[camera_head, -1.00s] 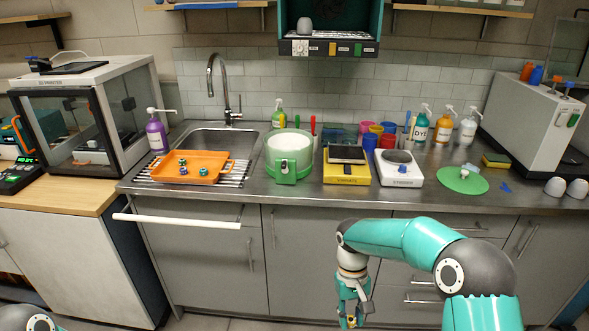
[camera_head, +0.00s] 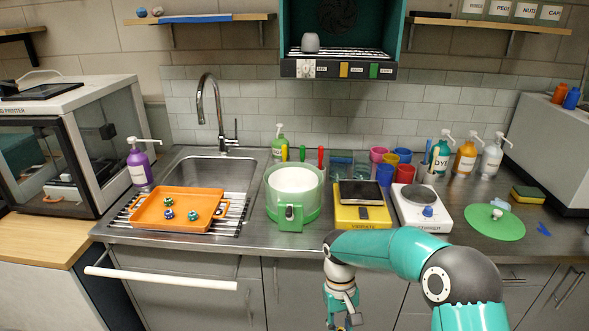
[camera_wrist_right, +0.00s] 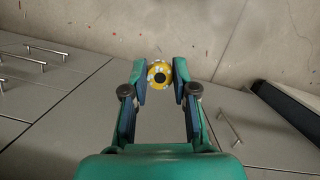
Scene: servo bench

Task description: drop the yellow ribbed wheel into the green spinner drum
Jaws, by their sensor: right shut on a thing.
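The green spinner drum (camera_head: 311,208) stands on the steel counter, right of the sink. Its top is open and its inside is white. My right gripper (camera_head: 345,322) is in front of the cabinets, below the counter edge and right of the drum, at the bottom of the head view. The wheel cannot be made out in the head view now. My left gripper is out of view.
An orange tray (camera_head: 143,213) with small blue-green parts is left of the drum. A yellow device (camera_head: 352,218) and a white device (camera_head: 437,219) stand close on its right. A green disc (camera_head: 505,228) lies farther right. A white bar handle (camera_head: 160,280) juts from the cabinet.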

